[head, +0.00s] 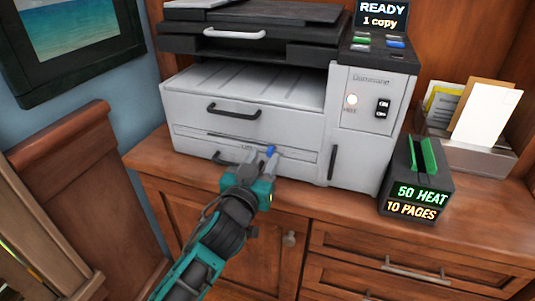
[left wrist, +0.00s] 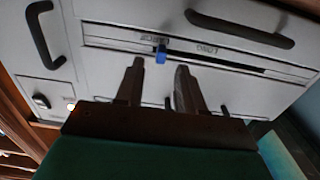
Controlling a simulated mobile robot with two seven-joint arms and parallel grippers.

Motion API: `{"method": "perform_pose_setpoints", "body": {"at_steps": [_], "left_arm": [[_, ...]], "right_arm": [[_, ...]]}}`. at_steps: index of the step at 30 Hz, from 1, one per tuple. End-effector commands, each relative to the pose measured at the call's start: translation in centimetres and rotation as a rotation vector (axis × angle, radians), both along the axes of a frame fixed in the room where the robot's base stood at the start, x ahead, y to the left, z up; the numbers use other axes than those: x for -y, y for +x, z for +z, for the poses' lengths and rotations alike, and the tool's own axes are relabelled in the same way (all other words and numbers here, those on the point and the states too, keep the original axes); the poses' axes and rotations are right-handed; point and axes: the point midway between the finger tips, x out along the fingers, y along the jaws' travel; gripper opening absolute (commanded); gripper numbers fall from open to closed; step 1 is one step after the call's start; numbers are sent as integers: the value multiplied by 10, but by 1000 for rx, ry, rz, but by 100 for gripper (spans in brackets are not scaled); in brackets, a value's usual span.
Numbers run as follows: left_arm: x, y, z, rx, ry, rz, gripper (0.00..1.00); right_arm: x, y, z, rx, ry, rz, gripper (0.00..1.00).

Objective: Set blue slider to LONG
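The blue slider (head: 270,151) sits in a thin slot (head: 295,157) across the lower front of the white and black printer (head: 265,85). In the left wrist view the blue slider (left wrist: 161,53) is at the slot, with a LONG label (left wrist: 196,48) just right of it; another label to its left is hard to read. My left gripper (head: 250,157) is in front of the slot. Its two fingers (left wrist: 160,66) are apart, with the slider just beyond and between the tips; contact is not clear. My right gripper is not in view.
A dark box (head: 415,185) reading 50 HEAT and 10 PAGES stands right of the printer. A paper holder (head: 465,140) is behind it. The printer's black drawer handle (head: 233,111) sticks out above the slot. The wooden cabinet top (head: 320,203) has a narrow free front strip.

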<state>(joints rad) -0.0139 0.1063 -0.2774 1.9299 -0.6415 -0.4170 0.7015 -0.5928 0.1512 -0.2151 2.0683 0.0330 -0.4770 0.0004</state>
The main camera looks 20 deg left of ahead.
Motion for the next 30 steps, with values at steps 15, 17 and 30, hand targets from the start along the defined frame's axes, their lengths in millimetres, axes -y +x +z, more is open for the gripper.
{"method": "perform_pose_setpoints", "body": {"at_steps": [15,17,30], "left_arm": [[1,31,0,-1,1,0,38],[1,31,0,-1,1,0,38],[1,31,0,0,1,0,1]], "right_arm": [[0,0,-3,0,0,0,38],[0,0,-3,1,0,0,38],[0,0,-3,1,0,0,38]]}}
